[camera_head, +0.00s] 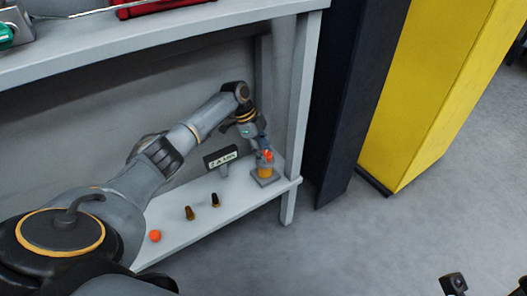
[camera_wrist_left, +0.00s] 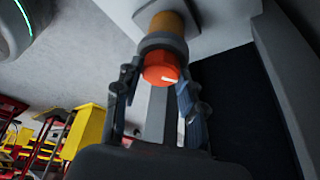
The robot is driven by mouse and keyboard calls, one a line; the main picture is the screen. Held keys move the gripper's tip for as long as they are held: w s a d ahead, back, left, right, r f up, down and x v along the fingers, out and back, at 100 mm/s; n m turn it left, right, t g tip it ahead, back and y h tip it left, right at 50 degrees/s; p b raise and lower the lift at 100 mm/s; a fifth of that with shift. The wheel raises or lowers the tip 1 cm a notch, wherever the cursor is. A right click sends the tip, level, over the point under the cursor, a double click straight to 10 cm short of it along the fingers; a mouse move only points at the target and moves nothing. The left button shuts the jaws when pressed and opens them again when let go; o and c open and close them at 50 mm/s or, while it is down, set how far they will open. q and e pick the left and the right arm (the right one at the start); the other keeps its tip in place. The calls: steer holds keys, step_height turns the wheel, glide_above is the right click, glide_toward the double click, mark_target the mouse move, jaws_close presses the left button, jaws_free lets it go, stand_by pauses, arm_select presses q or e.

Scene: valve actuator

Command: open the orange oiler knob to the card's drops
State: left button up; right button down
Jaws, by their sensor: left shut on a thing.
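The orange oiler knob (camera_wrist_left: 161,68) sits between the fingers of my left gripper (camera_wrist_left: 156,88) in the left wrist view. It is faceted and has a white line on its face. My left gripper is shut on it. Behind the knob is the oiler's amber body (camera_wrist_left: 167,25). In the head view the oiler (camera_head: 265,170) stands on a grey base at the right end of the lower shelf, with my left gripper (camera_head: 264,153) at its top. The card (camera_head: 222,158) stands left of it on a dark holder; its writing is too small to read surely.
The lower shelf (camera_head: 235,200) also holds an orange ball (camera_head: 155,236) and two small dark bottle-like pieces (camera_head: 190,213) (camera_head: 215,200). The upper shelf (camera_head: 150,38) is above my arm. A table leg (camera_head: 302,100) and a yellow cabinet (camera_head: 425,90) are to the right.

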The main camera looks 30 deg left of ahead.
arm_select(q)
steer(key=o, duration=1.1)
steer(key=shift+o, duration=0.2)
steer(key=shift+r, duration=0.1)
steer(key=v, duration=0.7)
steer(key=shift+s, duration=0.1)
